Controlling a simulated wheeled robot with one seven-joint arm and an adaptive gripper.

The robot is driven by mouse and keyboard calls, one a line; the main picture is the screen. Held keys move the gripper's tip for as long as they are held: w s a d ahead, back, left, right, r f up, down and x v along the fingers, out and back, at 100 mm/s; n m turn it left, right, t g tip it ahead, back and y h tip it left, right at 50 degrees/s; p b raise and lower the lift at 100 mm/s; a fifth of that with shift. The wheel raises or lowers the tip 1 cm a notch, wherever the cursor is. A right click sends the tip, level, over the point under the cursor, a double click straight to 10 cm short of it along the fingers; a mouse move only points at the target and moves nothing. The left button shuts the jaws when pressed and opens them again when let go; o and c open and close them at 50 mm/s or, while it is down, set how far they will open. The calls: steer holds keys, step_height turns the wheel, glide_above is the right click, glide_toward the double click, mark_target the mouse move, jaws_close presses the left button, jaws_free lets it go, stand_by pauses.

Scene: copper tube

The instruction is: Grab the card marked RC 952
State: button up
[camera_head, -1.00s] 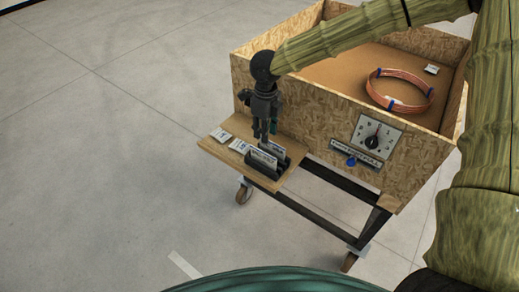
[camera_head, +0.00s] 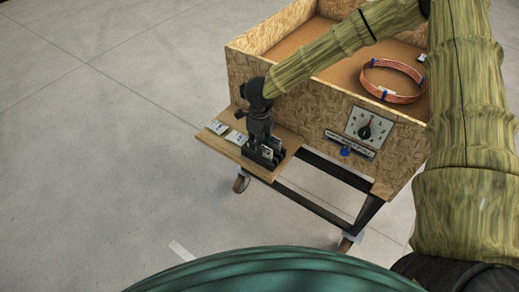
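Small white cards lie flat on a wooden shelf (camera_head: 262,174) fixed to the front of the crate. One card (camera_head: 217,128) is near the shelf's left edge, and another card (camera_head: 236,137) lies just right of it. A dark card rack (camera_head: 275,155) stands on the shelf, with part of a pale card (camera_head: 266,152) showing in it. The card print is too small to read, so I cannot tell which is RC 952. My gripper (camera_head: 252,148) points down at the rack, its fingers at card height. The gripper covers much of the rack, and whether its fingers hold a card is hidden.
The open chipboard crate (camera_head: 300,108) stands on a wheeled frame behind the shelf. A copper coil (camera_head: 393,80) lies inside it. The floor to the left is clear.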

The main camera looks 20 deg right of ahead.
steer(key=shift+f, duration=0.5)
steer(key=shift+c, duration=0.2)
jaws_close()
steer(key=shift+r, duration=0.15)
